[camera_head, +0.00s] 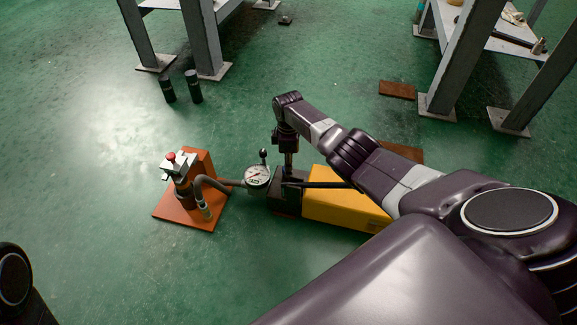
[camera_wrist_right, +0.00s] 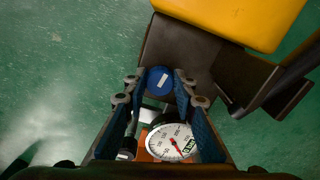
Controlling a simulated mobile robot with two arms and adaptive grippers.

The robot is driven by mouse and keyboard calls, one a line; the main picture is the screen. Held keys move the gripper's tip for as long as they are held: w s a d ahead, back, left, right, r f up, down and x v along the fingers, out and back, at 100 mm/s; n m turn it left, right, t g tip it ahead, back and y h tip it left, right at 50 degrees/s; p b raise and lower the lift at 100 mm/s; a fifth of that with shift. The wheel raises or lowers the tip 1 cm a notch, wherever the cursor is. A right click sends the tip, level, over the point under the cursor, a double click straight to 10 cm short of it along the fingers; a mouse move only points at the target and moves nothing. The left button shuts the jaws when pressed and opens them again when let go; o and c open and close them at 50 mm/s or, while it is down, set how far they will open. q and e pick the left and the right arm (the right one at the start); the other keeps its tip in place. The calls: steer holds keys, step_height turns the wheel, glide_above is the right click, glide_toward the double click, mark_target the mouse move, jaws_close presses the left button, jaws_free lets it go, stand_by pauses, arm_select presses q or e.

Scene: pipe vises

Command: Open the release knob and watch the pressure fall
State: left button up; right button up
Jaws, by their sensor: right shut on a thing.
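My right gripper (camera_head: 287,150) points straight down over the dark pump block (camera_head: 284,198) at the end of the yellow pump body (camera_head: 345,211). In the right wrist view its two blue-padded fingers (camera_wrist_right: 160,85) are shut on a round knob with a blue top and a white mark (camera_wrist_right: 159,78), which I take as the release knob. The white round pressure gauge (camera_head: 257,176) is left of the gripper. In the wrist view the gauge dial (camera_wrist_right: 172,143) shows a red needle, with part of the dial hidden. My left gripper is out of view.
A grey hose (camera_head: 212,183) runs from the gauge side to a device with a red ball (camera_head: 171,157) on an orange plate (camera_head: 183,217). Two dark cylinders (camera_head: 193,86) stand behind. Table legs (camera_head: 466,50) rise at back right. Green floor is clear at left.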

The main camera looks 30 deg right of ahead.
steer(key=shift+a, duration=0.1)
steer(key=o, duration=1.2)
steer(key=shift+c, duration=0.2)
step_height(320, 180, up, 12)
